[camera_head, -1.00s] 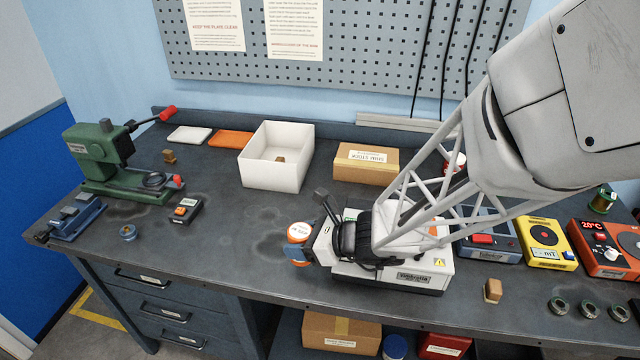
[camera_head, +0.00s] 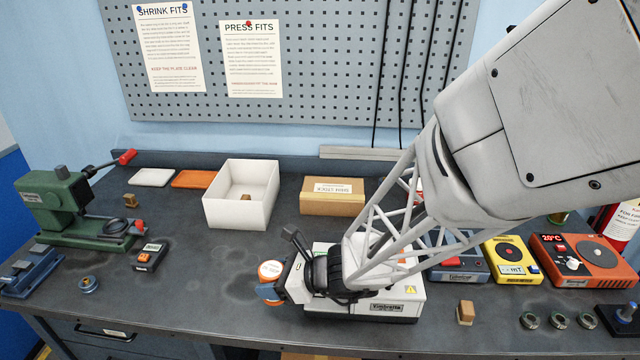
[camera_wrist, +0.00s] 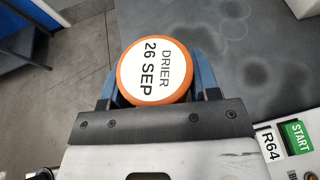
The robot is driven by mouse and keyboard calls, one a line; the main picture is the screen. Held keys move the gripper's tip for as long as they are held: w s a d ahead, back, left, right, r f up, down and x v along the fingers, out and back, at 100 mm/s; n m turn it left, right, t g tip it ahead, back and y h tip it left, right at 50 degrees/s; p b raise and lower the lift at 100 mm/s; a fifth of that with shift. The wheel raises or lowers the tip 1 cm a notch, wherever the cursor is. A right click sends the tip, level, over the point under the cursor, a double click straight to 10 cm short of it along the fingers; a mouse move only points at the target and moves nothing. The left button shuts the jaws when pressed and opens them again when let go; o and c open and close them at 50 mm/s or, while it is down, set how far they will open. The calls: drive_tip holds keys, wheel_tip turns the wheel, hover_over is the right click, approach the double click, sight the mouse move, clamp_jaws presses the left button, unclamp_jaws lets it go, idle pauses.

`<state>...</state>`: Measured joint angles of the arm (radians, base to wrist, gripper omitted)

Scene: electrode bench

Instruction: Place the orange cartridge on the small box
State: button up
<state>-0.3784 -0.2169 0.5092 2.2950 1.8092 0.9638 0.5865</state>
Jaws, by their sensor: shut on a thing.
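The orange cartridge (camera_head: 271,270) is round, with a white label on its top. The label reads "DRIER 26 SEP" in the wrist view (camera_wrist: 152,72). My gripper (camera_head: 269,286) is shut on the cartridge, with a blue finger on either side of it. It is near the front of the bench, left of a white machine (camera_head: 392,300). The small cardboard box (camera_head: 332,196), closed and labelled on top, stands at the back of the bench, behind and to the right of my gripper. Its top is bare apart from the label.
A white open bin (camera_head: 238,209) with a small brown block inside stands left of the box. An orange tray (camera_head: 199,179) and a white tray (camera_head: 152,177) lie farther left. A green press (camera_head: 65,205) is at the far left. The bench between bin and gripper is clear.

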drive_tip(key=w+d+r+m+t, duration=0.1)
drive_tip(key=w+d+r+t, duration=0.1)
drive_tip(key=w+d, duration=0.3)
drive_tip(key=w+d+r+m+t+h, duration=0.1)
drive_tip(key=w+d, duration=0.5)
drive_tip(key=w, duration=0.6)
drive_tip(key=w+d+r+m+t+h, duration=0.1)
drive_tip(key=w+d+r+m+t, duration=0.1)
drive_tip(key=w+d, duration=0.3)
drive_tip(key=w+r+m, duration=0.1)
drive_tip(key=w, duration=0.3)
drive_tip(key=shift+w+d+t, duration=0.35)
drive_tip(key=shift+d+t, duration=0.05)
drive_tip(key=shift+w+r, duration=0.1)
hover_over(342, 188)
drive_tip(key=shift+f, duration=0.75)
drive_tip(key=shift+f+h, duration=0.3)
drive_tip(key=shift+f, duration=1.45)
drive_tip(key=shift+f, duration=0.15)
